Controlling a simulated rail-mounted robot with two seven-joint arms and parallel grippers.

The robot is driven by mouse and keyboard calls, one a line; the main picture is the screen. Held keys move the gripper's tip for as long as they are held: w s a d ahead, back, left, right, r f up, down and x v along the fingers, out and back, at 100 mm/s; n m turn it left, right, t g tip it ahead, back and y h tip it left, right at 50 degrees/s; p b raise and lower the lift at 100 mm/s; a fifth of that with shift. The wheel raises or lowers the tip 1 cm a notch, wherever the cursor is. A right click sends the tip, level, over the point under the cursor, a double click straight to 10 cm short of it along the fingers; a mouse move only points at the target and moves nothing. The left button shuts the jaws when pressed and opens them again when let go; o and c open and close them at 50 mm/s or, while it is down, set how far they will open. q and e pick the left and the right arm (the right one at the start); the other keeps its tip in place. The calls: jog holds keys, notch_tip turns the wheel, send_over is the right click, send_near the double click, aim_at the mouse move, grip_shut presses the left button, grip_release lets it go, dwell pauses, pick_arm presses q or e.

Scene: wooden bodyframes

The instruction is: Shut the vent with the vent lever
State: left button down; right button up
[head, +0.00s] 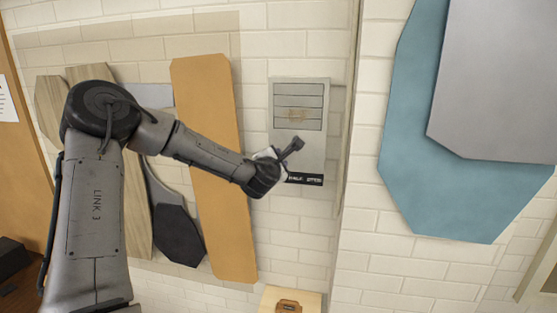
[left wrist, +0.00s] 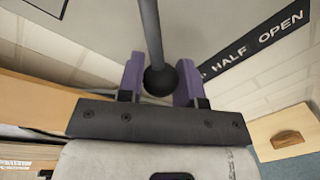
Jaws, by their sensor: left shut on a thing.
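The vent (head: 312,152) is a light grey panel on the white brick wall, with horizontal slats (head: 298,90) in its upper half. The slats look mostly flat, with a brownish patch in the middle. The vent lever (head: 295,146) is a dark rod on the lower half, slanting down-left to my left gripper (head: 279,160). In the left wrist view, the purple fingers of that gripper (left wrist: 160,78) are shut on the lever's black ball knob (left wrist: 161,82). A black label strip (left wrist: 256,45) beside it reads "HALF" and "OPEN"; further wording is hidden. My right gripper is out of view.
A tall orange board (head: 213,120) hangs left of the vent, behind my left forearm. A wooden box (head: 268,300) with a brown handle stands below the vent. A wall edge and a blue panel (head: 405,150) are to the right.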

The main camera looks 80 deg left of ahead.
pick_arm(q)
jog(key=c, duration=0.8)
grip_release()
jog(key=shift+s+d, duration=0.15)
jog(key=shift+d, duration=0.1)
jog(key=b+v, duration=0.3)
jog(key=v, duration=1)
jog(key=shift+s, duration=0.1)
